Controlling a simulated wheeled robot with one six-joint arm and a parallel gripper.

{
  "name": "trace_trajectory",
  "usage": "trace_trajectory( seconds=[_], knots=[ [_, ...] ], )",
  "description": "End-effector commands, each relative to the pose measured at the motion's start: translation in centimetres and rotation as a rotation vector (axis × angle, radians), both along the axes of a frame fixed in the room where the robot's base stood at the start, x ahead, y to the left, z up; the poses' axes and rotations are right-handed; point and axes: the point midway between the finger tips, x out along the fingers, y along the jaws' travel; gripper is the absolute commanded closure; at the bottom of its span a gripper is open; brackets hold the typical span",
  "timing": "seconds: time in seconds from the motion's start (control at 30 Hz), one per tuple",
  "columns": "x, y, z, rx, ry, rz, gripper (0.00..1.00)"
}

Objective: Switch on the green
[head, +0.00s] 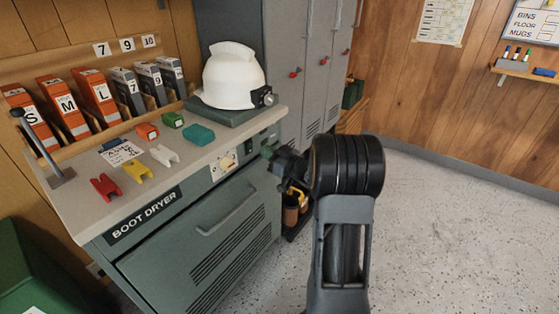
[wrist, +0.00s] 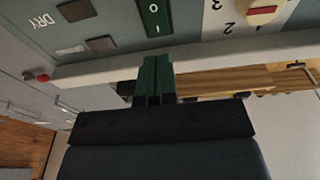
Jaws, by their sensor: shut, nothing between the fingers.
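The green rocker switch (wrist: 154,17), marked O and I, is on the boot dryer's (head: 205,230) front panel, at the top of the wrist view. I cannot tell which way it is pressed. In the head view my gripper (head: 268,152) is at the right end of the panel.
A numbered dial (wrist: 262,10) is right of the switch in the wrist view; dark square parts (wrist: 76,10) are left of it, near "DRY". A white helmet (head: 232,78) and coloured clips stand on the dryer top. Grey lockers (head: 300,60) are behind. The floor at right is clear.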

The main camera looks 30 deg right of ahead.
Motion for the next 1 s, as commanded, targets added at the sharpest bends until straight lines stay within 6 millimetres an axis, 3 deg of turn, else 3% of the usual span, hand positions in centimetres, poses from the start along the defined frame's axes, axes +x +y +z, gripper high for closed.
trace_trajectory(
  seconds=[0.2, 0.4, 0.87, 1.0],
  knots=[
    [2.7, 1.3, 0.3, 0.001, -0.001, 0.001, 1.0],
    [3.9, 1.8, 0.5, 0.0, -0.001, 0.0, 1.0],
    [4.2, 1.9, 0.6, 0.001, 0.001, -0.002, 1.0],
    [4.2, 0.9, 1.0, -0.007, 0.022, -0.019, 1.0]
  ],
)
